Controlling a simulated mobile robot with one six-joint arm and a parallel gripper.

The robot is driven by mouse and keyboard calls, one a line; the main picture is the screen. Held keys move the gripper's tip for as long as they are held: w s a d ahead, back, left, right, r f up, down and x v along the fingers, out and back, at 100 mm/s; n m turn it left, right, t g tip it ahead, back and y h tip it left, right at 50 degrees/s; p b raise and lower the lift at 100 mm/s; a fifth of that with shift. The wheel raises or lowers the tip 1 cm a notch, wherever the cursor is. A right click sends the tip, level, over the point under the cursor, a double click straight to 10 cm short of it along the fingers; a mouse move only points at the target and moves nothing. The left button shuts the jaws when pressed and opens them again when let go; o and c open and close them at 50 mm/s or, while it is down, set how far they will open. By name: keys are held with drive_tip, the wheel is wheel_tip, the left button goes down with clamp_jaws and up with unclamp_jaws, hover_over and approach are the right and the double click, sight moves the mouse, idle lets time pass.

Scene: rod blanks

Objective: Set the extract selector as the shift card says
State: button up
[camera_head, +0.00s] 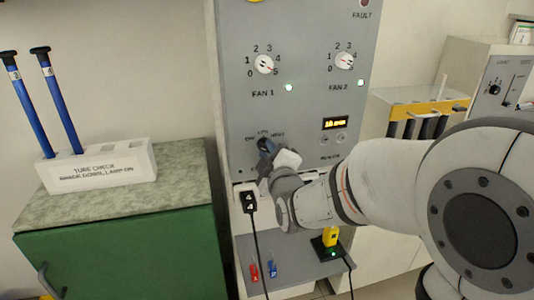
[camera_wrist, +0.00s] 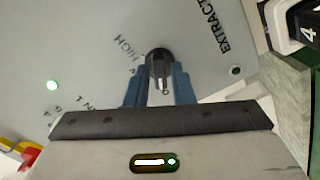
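The extract selector is a dark round knob (camera_wrist: 158,62) on the grey panel, with the words EXTRACT and HIGH printed near it in the wrist view. A white mark shows on the knob's side facing my gripper; the setting it points to cannot be read. My gripper (camera_wrist: 160,84) has one blue finger on each side of the knob, close against it, and appears shut on it. In the head view the knob (camera_head: 265,144) is partly hidden by my gripper (camera_head: 268,157). No readable shift card shows; a small white card (camera_head: 521,33) at the upper right is too small to read.
The grey panel (camera_head: 235,80) also carries the FAN 1 knob (camera_head: 263,64), FAN 2 knob (camera_head: 345,61) and an amber display (camera_head: 335,123). A white tube rack (camera_head: 100,167) stands on the green cabinet at left. A black plug with a cable (camera_head: 249,201) hangs just below the selector.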

clamp_jaws()
drive_tip(key=shift+a, duration=0.15)
drive_tip(key=shift+f+m+b, duration=0.2)
drive_tip(key=shift+m+b, duration=0.2)
drive_tip(key=shift+b, duration=0.4)
drive_tip(key=m+b, duration=2.3)
